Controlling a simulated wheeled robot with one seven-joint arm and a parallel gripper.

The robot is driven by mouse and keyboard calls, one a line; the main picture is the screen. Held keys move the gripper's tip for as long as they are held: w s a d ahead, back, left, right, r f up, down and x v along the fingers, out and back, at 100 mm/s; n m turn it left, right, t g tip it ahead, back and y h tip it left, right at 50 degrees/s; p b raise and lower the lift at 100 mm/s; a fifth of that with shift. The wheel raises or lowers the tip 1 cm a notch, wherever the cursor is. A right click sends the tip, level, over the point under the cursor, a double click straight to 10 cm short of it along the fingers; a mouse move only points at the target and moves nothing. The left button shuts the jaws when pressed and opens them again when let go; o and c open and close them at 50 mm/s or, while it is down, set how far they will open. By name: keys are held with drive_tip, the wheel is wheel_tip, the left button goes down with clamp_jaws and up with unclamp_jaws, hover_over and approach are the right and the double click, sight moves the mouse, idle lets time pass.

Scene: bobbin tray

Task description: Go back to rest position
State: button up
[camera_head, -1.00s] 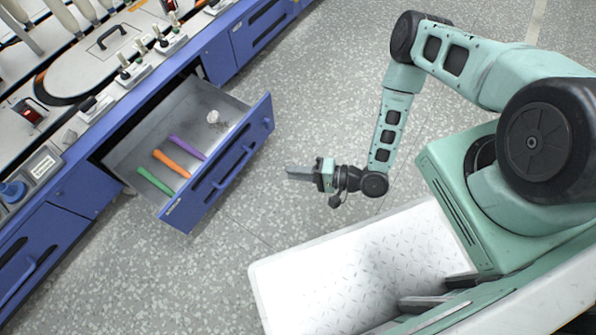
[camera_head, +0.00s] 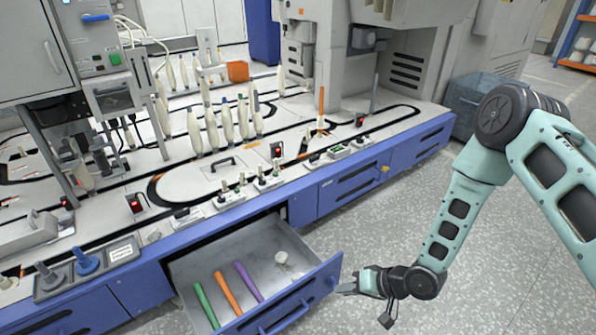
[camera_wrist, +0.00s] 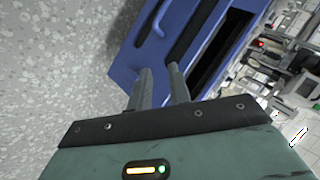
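My gripper (camera_head: 346,288) is at the lower middle of the head view, by the right front corner of the pulled-out blue drawer (camera_head: 322,279). I cannot tell whether it touches the drawer. In the wrist view, my gripper (camera_wrist: 160,75) has its two fingers a little apart with nothing between them. A blue cabinet front (camera_wrist: 128,75) with a handle lies beyond them. My arm is bent, with the forearm slanting down to the gripper.
Grey floor (camera_head: 400,210) is clear at right.

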wheel_tip(320, 180, up, 19)
drive_tip(key=s+n+g+h, duration=0.1)
drive_tip(key=s+n+h, duration=0.2)
drive_tip(key=n+h, duration=0.15)
drive_tip(key=s+d+r+n+g+h+p, duration=0.1)
drive_tip(key=s+d+r+n+g+h, duration=0.2)
drive_tip(key=s+r, duration=1.45)
wheel_tip(320, 180, up, 35)
drive_tip(key=a+p, duration=0.1)
drive_tip(key=p, duration=3.6)
drive_tip(key=shift+s+a, duration=0.3)
drive_tip(key=shift+s, duration=0.15)
drive_tip(key=shift+h, duration=0.25)
